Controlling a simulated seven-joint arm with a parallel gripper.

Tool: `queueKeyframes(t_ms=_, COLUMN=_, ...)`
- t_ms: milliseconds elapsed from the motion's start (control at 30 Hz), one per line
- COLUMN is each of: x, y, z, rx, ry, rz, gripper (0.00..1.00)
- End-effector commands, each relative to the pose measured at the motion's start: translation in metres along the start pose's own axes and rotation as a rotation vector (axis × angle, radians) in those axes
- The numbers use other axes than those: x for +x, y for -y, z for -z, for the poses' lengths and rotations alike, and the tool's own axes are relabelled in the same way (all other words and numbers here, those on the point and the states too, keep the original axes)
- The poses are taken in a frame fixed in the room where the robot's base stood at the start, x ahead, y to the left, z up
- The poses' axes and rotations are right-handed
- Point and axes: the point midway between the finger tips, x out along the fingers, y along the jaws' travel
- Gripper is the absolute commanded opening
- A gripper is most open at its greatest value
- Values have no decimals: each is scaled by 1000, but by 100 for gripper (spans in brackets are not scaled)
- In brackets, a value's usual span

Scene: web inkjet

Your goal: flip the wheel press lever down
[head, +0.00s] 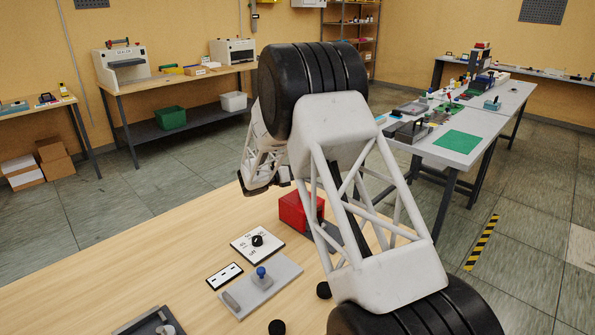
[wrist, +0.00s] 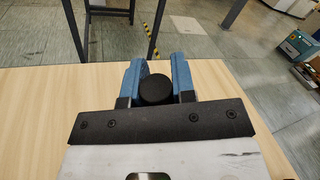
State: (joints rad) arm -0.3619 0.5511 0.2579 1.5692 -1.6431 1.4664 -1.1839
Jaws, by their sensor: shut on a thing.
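In the wrist view my gripper (wrist: 158,68) has its two blue fingers closed on either side of a round black knob (wrist: 157,90). The knob looks like the end of the wheel press lever. The lever's shaft and pivot are hidden below the knob and behind the gripper's dark mounting bar, so I cannot tell its tilt. In the head view my arm crosses the middle of the picture and covers part of the wooden table. The fingers and the held knob cannot be made out there.
On the wooden table (head: 110,285) stand a red box (head: 297,211) partly behind my arm, a dial panel (head: 273,247), a slotted panel (head: 216,281) and a grey plate with a blue-topped stick (head: 261,272). Black knobs (head: 277,327) and a dark tray (head: 135,326) are at the near edge.

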Motion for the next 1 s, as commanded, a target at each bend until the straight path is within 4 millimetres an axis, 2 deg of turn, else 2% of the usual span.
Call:
queueKeyframes(t_ms=400, x=9, y=30, z=4, rx=294, ry=-80, rz=-44, gripper=0)
queueKeyframes(t_ms=1000, x=24, y=70, z=34, rx=796, ry=-217, rz=-118, gripper=0)
